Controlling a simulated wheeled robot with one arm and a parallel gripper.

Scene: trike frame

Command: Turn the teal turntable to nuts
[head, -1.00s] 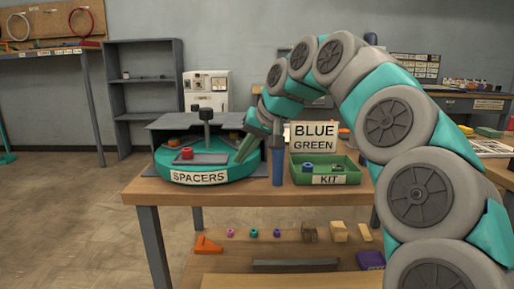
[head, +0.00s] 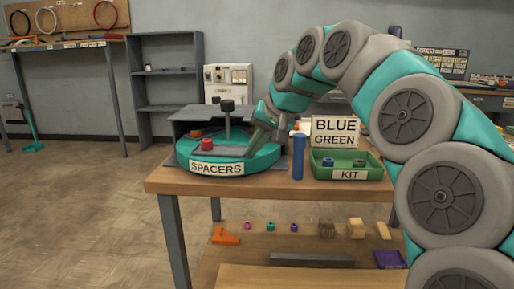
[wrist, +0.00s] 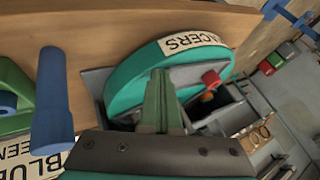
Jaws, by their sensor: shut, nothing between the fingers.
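The teal turntable (head: 228,160) sits on the left part of the wooden table. Its "SPACERS" label (head: 217,168) faces front, and the label also shows in the wrist view (wrist: 192,42). Grey dividers and a dark knobbed post (head: 227,106) stand on it, with a red part (head: 207,144) in a front compartment. No "nuts" label is visible. My gripper (head: 252,150) is shut and empty, pointing down at the turntable's right side. In the wrist view the green fingers (wrist: 160,85) overlap the disc; I cannot tell whether they touch it.
A blue post (head: 298,157) stands just right of the turntable. Beyond it are a green kit tray (head: 348,174) and a "BLUE GREEN" sign (head: 335,131). Loose parts lie on the lower shelf (head: 270,240).

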